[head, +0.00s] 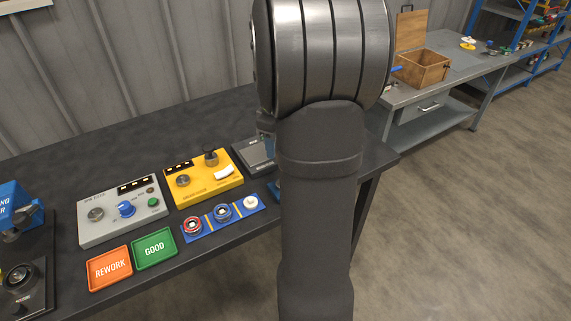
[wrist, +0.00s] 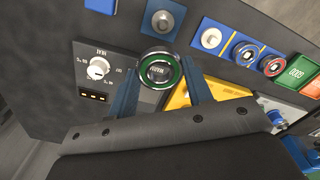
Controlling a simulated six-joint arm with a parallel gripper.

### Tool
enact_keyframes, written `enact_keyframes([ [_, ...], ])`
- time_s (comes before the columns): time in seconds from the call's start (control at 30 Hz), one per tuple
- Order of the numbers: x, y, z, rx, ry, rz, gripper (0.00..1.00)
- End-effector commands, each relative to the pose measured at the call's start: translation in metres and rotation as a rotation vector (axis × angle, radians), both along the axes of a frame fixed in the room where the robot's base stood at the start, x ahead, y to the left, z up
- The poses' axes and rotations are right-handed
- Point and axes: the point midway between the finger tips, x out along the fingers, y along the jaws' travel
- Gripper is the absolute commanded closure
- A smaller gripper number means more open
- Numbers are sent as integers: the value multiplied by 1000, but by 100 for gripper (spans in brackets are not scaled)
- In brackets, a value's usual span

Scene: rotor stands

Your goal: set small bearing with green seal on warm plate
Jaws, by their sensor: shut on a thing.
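The small bearing with a green seal (wrist: 161,70) is a dark metal ring with a green band, seen face-on in the wrist view. My gripper (wrist: 160,80) is shut on it, one blue finger on each side, above the bench. In the head view my arm hides the gripper and bearing. I cannot make out the warm plate for certain. In the wrist view a grey box with a knob and dark display (wrist: 97,68) lies left of the bearing.
A blue tray (head: 208,215) holds red- and blue-ringed bearings. The yellow tester (head: 203,178), grey spin box (head: 122,211), green GOOD tray (head: 154,248) and orange REWORK tray (head: 109,268) stand leftward.

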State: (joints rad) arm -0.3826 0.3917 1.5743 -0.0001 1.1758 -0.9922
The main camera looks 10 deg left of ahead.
Motion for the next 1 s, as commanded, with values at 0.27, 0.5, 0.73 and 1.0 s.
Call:
enact_keyframes([
  [0.27, 66, 64, -3, 0, 0, 2, 79],
  [0.5, 90, 91, -6, 0, 0, 0, 79],
  [0.73, 93, 95, -14, 0, 0, 0, 79],
  [1.0, 92, 95, -38, -1, 1, 0, 79],
])
